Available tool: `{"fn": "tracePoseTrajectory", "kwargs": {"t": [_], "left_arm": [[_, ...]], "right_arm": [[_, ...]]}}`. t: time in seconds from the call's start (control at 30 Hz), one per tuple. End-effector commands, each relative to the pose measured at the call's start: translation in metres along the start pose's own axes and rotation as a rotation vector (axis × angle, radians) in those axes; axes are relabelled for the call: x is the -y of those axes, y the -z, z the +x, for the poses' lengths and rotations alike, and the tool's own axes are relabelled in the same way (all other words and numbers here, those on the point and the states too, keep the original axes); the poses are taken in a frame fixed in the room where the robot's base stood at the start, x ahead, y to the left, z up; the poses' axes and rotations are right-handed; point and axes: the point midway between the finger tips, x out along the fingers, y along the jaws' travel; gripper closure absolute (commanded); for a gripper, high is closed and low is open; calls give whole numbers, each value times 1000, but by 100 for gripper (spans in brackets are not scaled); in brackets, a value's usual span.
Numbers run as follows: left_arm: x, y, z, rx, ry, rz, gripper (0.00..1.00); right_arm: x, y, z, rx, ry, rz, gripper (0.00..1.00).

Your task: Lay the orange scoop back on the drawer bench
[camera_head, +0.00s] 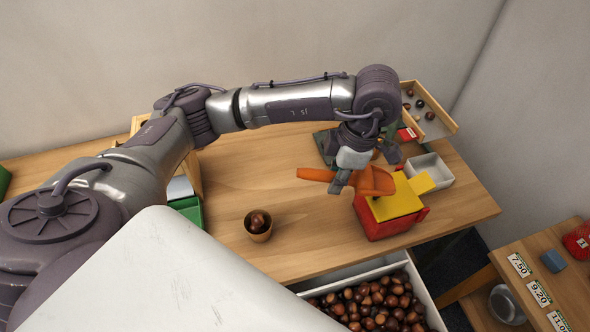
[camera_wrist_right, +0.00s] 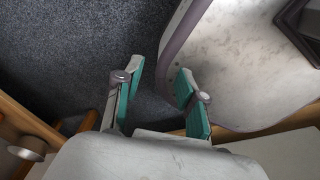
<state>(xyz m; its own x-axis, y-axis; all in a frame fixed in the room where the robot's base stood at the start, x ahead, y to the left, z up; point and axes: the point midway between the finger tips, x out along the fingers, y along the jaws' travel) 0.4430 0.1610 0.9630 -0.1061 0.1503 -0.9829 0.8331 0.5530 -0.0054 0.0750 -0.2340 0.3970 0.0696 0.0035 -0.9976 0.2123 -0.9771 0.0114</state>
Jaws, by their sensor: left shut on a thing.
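The orange scoop (camera_head: 374,182) is in the head view, right of the middle, with its handle pointing left. My left gripper (camera_head: 339,186) is shut on the scoop near its handle. The scoop is beside and partly over a red box with a yellow top (camera_head: 400,206); I cannot tell whether they touch. The drawer bench (camera_head: 285,165) is the wooden surface beneath, with an open drawer full of chestnuts at its front. My right gripper (camera_wrist_right: 158,95) shows in the right wrist view, open and empty, above the dark floor.
A small cup with chestnuts (camera_head: 259,228) stands on the bench left of the scoop. A white tray (camera_head: 430,169) and a wooden tray with chestnuts (camera_head: 440,126) are at the back right. A side table with price cards (camera_head: 540,292) is at lower right. Bench between cup and scoop is bare.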

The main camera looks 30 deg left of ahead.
Motion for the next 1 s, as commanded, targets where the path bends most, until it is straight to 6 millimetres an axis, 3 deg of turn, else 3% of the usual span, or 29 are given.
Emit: {"fn": "tracePoseTrajectory", "kwargs": {"t": [0.2,0.6,0.8,1.0], "left_arm": [[-5,-20,29,-11,117,-585,100],[-14,-50,72,-22,336,-1653,100],[-18,-59,86,-20,416,-2023,100],[-22,-60,93,-20,449,-2184,100]], "right_arm": [[-2,15,26,-27,-3,0,60],[-3,8,62,-20,-5,-2,60],[-4,4,73,-16,-5,-2,60],[-4,4,76,-16,-5,-2,60]]}}
